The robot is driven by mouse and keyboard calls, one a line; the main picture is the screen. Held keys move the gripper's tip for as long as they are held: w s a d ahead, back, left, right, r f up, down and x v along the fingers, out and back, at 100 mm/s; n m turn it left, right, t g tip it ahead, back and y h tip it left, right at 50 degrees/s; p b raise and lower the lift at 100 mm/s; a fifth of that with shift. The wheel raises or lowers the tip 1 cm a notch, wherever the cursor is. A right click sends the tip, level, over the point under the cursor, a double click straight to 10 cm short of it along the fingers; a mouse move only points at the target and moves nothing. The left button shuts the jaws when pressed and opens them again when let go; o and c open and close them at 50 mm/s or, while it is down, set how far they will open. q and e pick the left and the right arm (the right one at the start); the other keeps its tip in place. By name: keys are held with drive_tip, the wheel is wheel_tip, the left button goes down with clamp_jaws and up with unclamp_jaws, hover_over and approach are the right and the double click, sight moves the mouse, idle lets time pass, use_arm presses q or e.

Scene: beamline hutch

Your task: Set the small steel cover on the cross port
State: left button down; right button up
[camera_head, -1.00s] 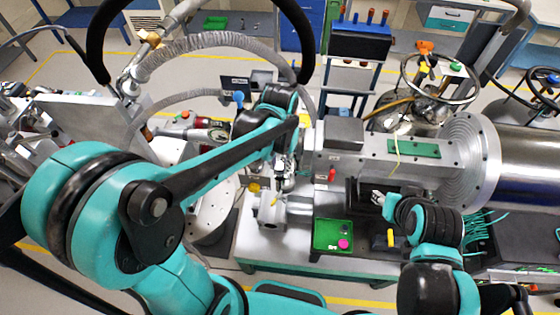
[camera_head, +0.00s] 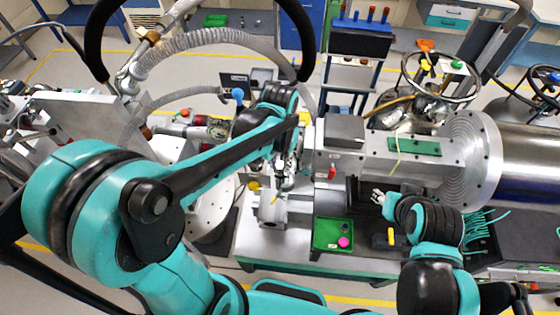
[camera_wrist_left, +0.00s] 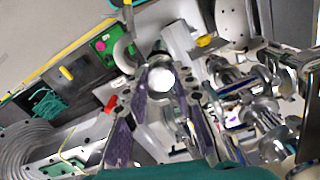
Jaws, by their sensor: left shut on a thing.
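My left gripper (camera_head: 281,184) reaches down over the bench in the head view, just above a grey cylindrical fitting (camera_head: 271,211) that looks like the cross port. In the left wrist view, my left gripper (camera_wrist_left: 160,72) is shut on a bright round steel piece, the small steel cover (camera_wrist_left: 160,78), between its fingertips. The cover is too small to make out in the head view. A grey ring (camera_wrist_left: 124,50) beside the fingertips looks like part of the fitting; I cannot tell whether the cover touches it. My right gripper (camera_head: 378,196) is by the bench, its fingers too small to read.
A green tray (camera_head: 320,246) with a pink knob and small parts lies right of the fitting; it also shows in the left wrist view (camera_wrist_left: 93,58). A steel chamber (camera_head: 425,168) with a wide flange stands on the right. A ribbed hose arches behind my left arm.

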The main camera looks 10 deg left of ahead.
use_arm(q)
drive_tip(key=shift+f, duration=0.25)
drive_tip(key=c, duration=1.2)
unclamp_jaws()
drive_tip(key=shift+o, duration=0.2)
drive_tip(key=shift+r, duration=0.1)
wheel_tip(320, 180, up, 12)
